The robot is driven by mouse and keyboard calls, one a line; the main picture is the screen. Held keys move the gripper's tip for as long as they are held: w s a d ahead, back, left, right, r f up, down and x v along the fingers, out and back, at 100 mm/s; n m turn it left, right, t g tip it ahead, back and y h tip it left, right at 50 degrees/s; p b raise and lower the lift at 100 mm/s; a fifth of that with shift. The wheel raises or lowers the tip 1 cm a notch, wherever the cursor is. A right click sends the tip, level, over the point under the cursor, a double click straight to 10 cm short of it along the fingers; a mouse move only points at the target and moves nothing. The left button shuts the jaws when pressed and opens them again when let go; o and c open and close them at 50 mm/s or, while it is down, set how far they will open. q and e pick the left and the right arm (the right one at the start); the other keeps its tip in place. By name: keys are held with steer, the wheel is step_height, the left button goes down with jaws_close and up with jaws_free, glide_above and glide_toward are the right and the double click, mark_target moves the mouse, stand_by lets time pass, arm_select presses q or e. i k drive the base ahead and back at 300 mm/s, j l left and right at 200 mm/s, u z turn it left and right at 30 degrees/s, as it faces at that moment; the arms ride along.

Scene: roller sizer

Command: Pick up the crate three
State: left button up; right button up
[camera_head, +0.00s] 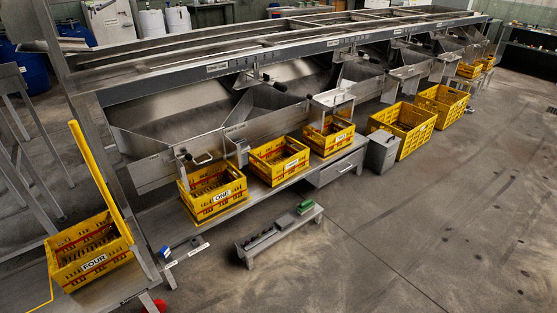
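Several yellow crates with red bands stand along the front of the sizer. The label on the crate at the left reads FOUR (94,284), and another reads ONE (218,210). To the right of crate ONE stands a second yellow crate (287,171), its label too small to read surely. Further right, under a metal chute, stands a third yellow crate (338,142), likely crate three by its place in the row; its label is not clearly legible. It rests on the low metal shelf. Neither of my grippers is in view.
The long metal roller sizer (250,62) fills the back. Two larger yellow crates (412,136) (446,107) and a grey bin (380,153) stand right of the row. A low metal bench (275,240) stands in front. The floor at right is open.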

mark_target(295, 161)
steer(key=i+l+u, duration=0.2)
steer(key=i+l, duration=0.6)
steer(key=i, duration=0.2)
